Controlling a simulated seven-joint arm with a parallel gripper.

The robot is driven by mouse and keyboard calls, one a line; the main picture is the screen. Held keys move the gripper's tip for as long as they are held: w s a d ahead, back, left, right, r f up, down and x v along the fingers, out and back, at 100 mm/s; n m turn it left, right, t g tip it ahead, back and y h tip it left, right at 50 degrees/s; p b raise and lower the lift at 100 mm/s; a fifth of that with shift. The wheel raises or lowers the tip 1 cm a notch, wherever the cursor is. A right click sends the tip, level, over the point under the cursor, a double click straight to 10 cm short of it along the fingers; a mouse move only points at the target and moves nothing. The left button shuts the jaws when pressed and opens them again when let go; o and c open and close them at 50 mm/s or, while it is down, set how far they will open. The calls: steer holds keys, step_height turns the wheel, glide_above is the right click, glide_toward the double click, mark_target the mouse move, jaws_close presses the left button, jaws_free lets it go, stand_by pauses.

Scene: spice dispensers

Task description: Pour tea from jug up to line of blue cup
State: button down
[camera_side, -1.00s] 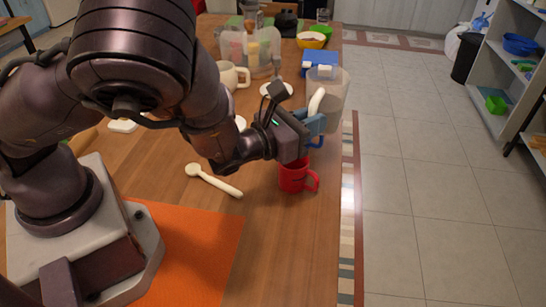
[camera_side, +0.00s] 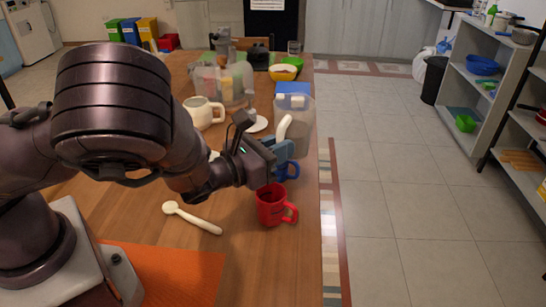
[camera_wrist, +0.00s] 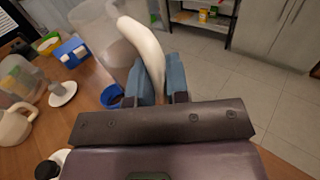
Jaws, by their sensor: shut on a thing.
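My gripper (camera_side: 284,150) is shut on the white curved handle of a clear jug (camera_side: 304,112). In the wrist view, the handle runs between the blue fingers (camera_wrist: 162,84) and the jug body (camera_wrist: 97,32) lies to the upper left, with a brownish tint low inside. The jug is held up near the table's right edge; its exact tilt is hard to tell. The blue cup (camera_side: 291,171) stands on the table below the gripper, partly hidden by it. It also shows below the jug in the wrist view (camera_wrist: 111,97). Its line and contents cannot be seen.
A red mug (camera_side: 271,206) stands in front of the blue cup, close to it. A cream mug (camera_side: 203,113), a white saucer (camera_side: 258,125), a blue box (camera_side: 293,88) and a spoon (camera_side: 193,217) are around. The table's right edge is near.

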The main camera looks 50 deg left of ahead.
steer(key=s+d+f+n+y, duration=0.3)
steer(key=s+d+f+y, duration=0.1)
steer(key=s+y, duration=0.1)
steer(key=shift+d+n+y, duration=0.25)
steer(key=shift+n+y, duration=0.15)
steer(key=shift+y, duration=0.1)
steer(key=w+a+r+n+g+h, duration=0.3)
steer(key=w+a+r+g, duration=0.1)
steer(key=g, duration=0.2)
steer(key=shift+a+r, duration=0.25)
steer(key=shift+a, duration=0.1)
stand_by(0.7)
steer(key=shift+w+a+r+n+g+h+p, duration=0.2)
steer(key=shift+w+a+n+g+h+p, duration=0.15)
steer(key=shift+w+a+g+p, duration=0.15)
steer(key=shift+w+a+r+n+g+h+p, duration=0.2)
steer(key=shift+w+a+n+g+h+p, duration=0.15)
steer(key=shift+g, duration=0.25)
stand_by(3.5)
